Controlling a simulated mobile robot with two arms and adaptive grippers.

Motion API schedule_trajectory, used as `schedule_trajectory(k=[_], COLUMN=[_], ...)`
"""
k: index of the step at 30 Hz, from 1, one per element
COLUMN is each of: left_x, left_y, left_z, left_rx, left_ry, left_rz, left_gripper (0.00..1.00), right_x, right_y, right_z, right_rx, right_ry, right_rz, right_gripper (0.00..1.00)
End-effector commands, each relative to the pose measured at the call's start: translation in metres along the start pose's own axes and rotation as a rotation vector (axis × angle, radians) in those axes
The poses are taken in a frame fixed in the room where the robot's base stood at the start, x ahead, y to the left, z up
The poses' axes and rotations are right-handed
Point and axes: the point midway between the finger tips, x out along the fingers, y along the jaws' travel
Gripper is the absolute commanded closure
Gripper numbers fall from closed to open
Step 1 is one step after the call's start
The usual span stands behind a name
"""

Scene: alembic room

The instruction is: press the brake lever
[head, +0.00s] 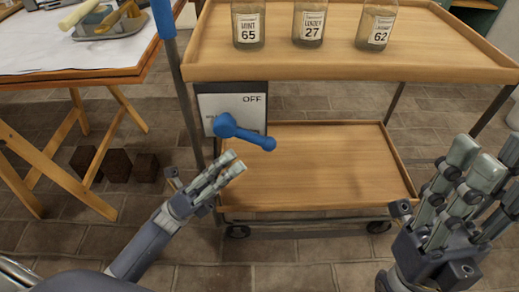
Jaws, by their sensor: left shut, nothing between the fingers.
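A blue brake lever (246,134) is mounted on a light plate (215,102) marked "OFF" at the left end of a wooden cart. It points right and slightly down from its round hub. My left gripper (226,168) is shut and empty, just below the lever, with a small gap visible between its fingertips and the lever in the picture.
The cart's top shelf (300,62) holds three labelled glass bottles (311,24). Its lower shelf (320,165) is empty. A wooden trestle table (100,72) with paper stands left, with dark blocks (116,165) beneath. A blue-topped post (165,18) rises at the cart's left corner.

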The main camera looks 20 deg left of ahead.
Motion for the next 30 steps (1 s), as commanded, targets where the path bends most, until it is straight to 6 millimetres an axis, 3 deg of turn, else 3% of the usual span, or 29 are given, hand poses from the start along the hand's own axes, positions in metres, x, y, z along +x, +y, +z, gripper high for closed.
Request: schedule_trajectory(k=[6,13,19,30], left_x=[-0.061,-0.111,-0.125,-0.122], left_y=[0.034,0.048,0.051,0.052], left_z=[0.01,0.022,0.025,0.025], left_rx=[0.386,0.67,0.751,0.753], left_ry=[0.15,0.28,0.317,0.317], left_rz=[0.101,0.14,0.144,0.144], left_gripper=[1.0,1.0,1.0,1.0], right_x=[0.002,0.002,0.001,0.001], right_y=[0.0,0.0,0.0,0.0], right_z=[-0.001,-0.002,-0.002,-0.002], right_rx=[0.001,0.002,0.002,0.002], right_ry=[-0.005,-0.01,-0.013,-0.013], right_rz=[0.002,0.005,0.006,0.006], right_gripper=[0.6,0.6,0.6,0.6])
